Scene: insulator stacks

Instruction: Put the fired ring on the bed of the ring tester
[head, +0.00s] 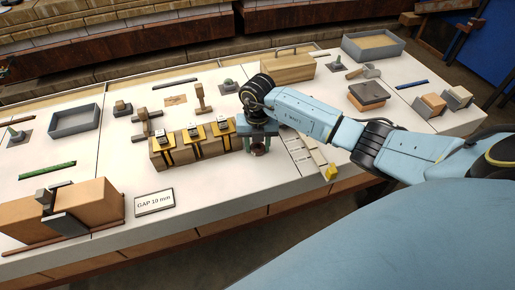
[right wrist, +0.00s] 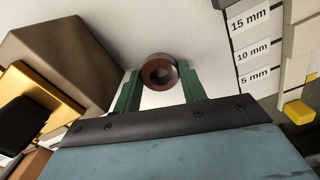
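The fired ring (right wrist: 147,75) is a short reddish-brown cylinder with a dark hole. In the right wrist view it sits between the green fingertips of my right gripper (right wrist: 158,70), which appear to meet it on both sides. In the head view my right gripper (head: 258,146) points down near the table's front edge, with the ring (head: 258,152) low between its fingers. Whether the ring touches the table is unclear. I cannot tell for certain which apparatus is the ring tester. My left gripper is not in view.
A wooden block (head: 185,160) with yellow-banded clamps stands just left of my right gripper. A marked scale (right wrist: 245,50) and a yellow piece (head: 331,172) are on the right. A "GAP 10 mm" sign (head: 154,202) and a large brown block (head: 92,203) are at left front.

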